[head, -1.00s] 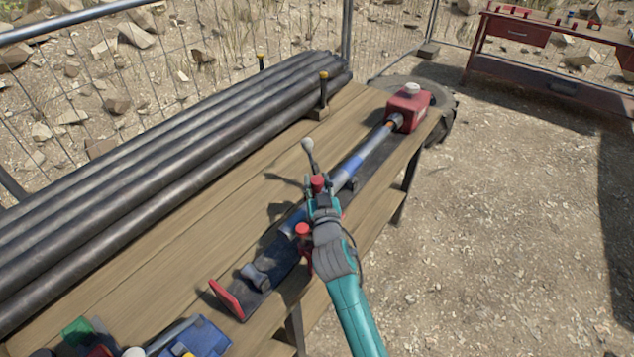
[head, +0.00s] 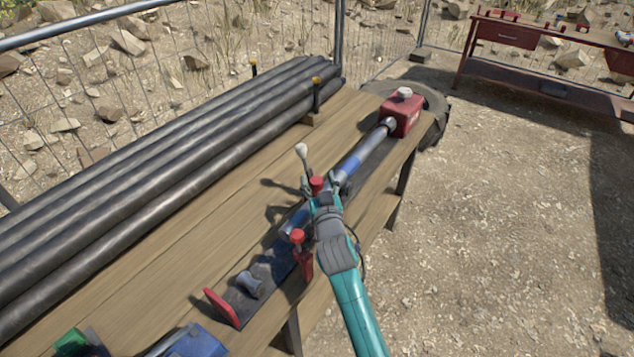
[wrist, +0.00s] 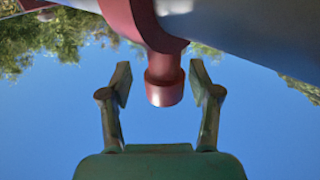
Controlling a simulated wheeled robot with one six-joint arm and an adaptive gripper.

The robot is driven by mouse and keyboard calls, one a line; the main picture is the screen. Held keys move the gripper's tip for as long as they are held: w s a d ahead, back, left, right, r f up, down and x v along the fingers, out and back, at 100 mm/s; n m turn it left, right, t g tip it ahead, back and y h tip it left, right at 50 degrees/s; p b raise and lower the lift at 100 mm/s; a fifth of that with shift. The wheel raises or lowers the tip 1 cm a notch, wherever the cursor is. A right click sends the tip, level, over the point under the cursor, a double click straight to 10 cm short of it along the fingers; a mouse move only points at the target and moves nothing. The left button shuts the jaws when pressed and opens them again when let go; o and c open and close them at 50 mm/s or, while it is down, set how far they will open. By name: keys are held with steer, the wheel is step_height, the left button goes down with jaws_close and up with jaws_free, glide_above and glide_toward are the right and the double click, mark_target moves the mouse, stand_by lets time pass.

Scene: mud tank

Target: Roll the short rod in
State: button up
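The short rod (head: 372,147), grey with a blue band, lies along a dark rail (head: 262,282) on the bench. Its far end meets the collar of a red box (head: 402,113); no gap shows there. My teal gripper (head: 319,194) is over the rod's near part and hides some of it. A red knob (head: 317,183) stands at its fingertips, and a pale-tipped lever (head: 301,151) rises beside it. In the wrist view my gripper (wrist: 161,78) is open, with a finger on either side of the red knob (wrist: 164,90) and gaps between.
Long dark pipes (head: 170,185) lie along the bench's left side, held by yellow-topped posts. A second red knob (head: 297,236) and a red end plate (head: 221,307) are nearer. The bench planks (head: 190,260) between are clear. A red workbench (head: 545,55) stands at far right.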

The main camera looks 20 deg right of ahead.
steer(key=s+a, duration=0.2)
steer(key=s, duration=1)
stand_by(0.6)
